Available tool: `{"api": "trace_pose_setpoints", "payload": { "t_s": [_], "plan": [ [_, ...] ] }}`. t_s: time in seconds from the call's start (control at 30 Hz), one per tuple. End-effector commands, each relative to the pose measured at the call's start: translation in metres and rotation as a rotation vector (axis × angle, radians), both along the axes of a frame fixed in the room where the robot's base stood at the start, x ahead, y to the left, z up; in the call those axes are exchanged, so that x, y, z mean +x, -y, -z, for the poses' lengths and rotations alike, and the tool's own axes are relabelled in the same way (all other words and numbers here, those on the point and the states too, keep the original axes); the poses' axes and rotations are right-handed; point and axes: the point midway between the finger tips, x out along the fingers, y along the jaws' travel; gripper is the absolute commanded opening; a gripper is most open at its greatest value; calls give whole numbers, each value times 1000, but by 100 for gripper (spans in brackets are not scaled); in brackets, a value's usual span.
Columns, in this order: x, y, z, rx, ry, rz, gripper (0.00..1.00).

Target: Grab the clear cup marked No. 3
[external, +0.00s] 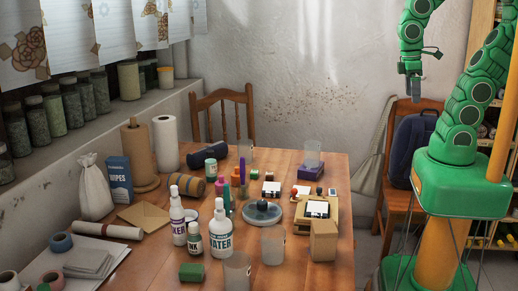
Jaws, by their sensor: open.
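Several clear cups stand on the wooden table (333,273). One clear cup (312,155) is at the back right. Another clear cup (246,151) is at the back, near the chair. Another clear cup (272,246) stands at the front, right of the large white bottle. A further clear cup (237,271) is at the front edge of the picture. No number can be read on any cup, so I cannot tell which is No. 3. My gripper (411,96) is open and empty, raised to the right of the table, apart from all cups.
Paper rolls (166,143) stand at the back left. A chair (405,160) with a dark backpack (414,150) is right of the table.

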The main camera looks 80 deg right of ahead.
Motion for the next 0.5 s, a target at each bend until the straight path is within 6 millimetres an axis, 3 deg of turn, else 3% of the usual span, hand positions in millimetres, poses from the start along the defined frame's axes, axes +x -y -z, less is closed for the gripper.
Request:
{"api": "trace_pose_setpoints", "payload": {
  "t_s": [0.33, 0.5],
  "plan": [
    [1, 0, -3, 0, 0, 0, 94],
    [1, 0, -22, 0, 3, 0, 94]
  ]
}}
